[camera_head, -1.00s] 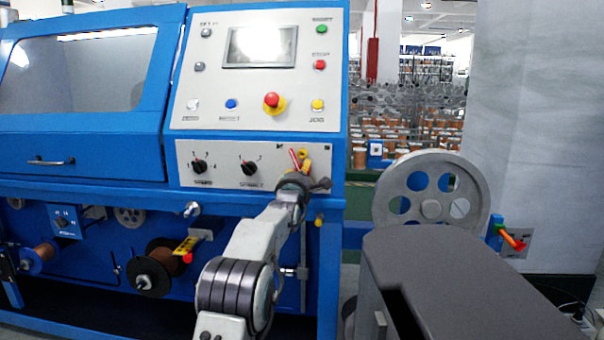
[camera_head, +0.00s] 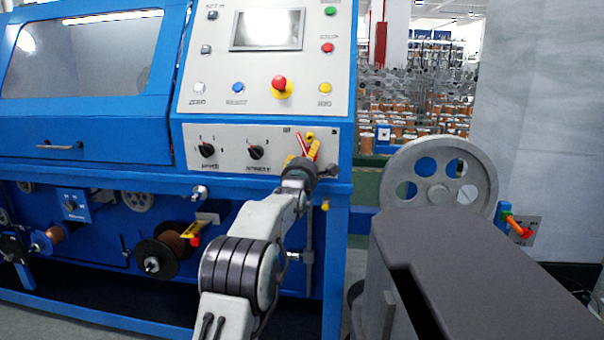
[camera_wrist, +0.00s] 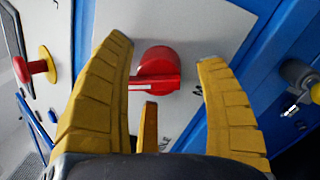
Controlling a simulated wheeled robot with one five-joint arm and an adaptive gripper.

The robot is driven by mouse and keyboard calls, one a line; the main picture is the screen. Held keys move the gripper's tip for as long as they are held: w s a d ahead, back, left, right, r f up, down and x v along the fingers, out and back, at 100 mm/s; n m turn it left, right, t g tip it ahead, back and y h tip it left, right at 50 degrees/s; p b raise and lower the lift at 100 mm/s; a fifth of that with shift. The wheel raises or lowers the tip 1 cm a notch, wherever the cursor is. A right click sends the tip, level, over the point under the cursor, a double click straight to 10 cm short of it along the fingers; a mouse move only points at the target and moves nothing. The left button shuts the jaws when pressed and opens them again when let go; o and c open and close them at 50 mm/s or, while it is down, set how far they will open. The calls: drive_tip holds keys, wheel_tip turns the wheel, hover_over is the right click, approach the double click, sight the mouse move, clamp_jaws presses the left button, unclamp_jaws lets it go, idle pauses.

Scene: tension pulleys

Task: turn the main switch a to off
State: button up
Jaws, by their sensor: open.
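The main switch, a red round knob with a flat bar handle (camera_wrist: 158,70), is on a pale panel in the wrist view. Its bar lies about level in that picture. My gripper (camera_wrist: 165,50) is open, with one yellow finger left of the knob and one right of it; a shorter finger shows below. The knob shows in the gap between the fingers, and I see no grip on it. In the head view my gripper (camera_head: 303,145) is at the right end of the lower grey panel and hides most of the switch there.
Two black selector knobs (camera_head: 207,150) (camera_head: 255,152) sit on the same panel, left of my gripper. A red emergency button (camera_head: 280,86) is above; it also shows in the wrist view (camera_wrist: 32,68). A large grey wheel (camera_head: 438,185) stands to the right.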

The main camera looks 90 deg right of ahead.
drive_tip(key=v, duration=1)
drive_tip(key=shift+a, duration=0.4)
drive_tip(key=shift+w, duration=0.1)
drive_tip(key=shift+c, duration=0.3)
